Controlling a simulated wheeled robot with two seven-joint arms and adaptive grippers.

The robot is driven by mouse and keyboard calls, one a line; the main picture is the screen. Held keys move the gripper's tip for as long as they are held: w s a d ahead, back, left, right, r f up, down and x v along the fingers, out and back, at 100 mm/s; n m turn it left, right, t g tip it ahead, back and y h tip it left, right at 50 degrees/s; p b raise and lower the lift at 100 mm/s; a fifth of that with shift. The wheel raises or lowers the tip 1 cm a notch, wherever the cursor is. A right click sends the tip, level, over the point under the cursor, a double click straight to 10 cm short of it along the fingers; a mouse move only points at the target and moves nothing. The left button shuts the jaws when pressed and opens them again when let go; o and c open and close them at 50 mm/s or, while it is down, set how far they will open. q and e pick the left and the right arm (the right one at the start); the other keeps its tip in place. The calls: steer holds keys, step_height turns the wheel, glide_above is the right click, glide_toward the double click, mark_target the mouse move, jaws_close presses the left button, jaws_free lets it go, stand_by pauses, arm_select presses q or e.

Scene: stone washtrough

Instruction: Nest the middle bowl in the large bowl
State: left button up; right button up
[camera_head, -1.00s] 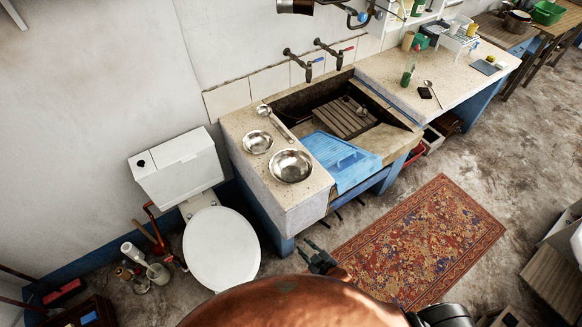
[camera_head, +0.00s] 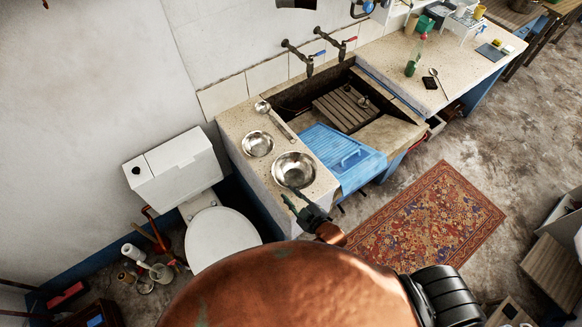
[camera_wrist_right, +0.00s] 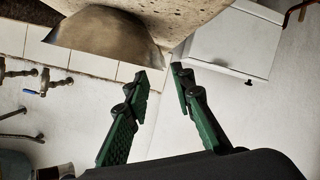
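The large bowl (camera_head: 293,170) is a shiny metal bowl standing upright near the front edge of the stone counter. The smaller metal middle bowl (camera_head: 258,144) stands behind it to the left, apart from it, and looks empty. A metal bowl, apparently the large one (camera_wrist_right: 105,45), is close beyond the fingertips. My left gripper is not in view.
A toilet (camera_head: 220,238) stands left of the counter. Wall taps (camera_head: 300,58) hang above the sink.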

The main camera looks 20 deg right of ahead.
mark_target(280, 183)
steer(key=x, duration=0.3)
steer(key=shift+w+a+r, duration=0.15)
steer(key=shift+w, duration=0.05)
steer(key=x, duration=0.3)
steer(key=shift+w+p, duration=0.3)
steer(key=shift+w, duration=0.05)
steer(key=shift+w+a+f, duration=0.1)
steer(key=shift+w+f, duration=0.2)
steer(key=shift+w, duration=0.1)
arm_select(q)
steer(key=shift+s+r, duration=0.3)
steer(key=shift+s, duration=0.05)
arm_select(e)
steer(key=shift+c, duration=0.6)
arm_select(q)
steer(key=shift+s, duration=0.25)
arm_select(e)
jaws_close()
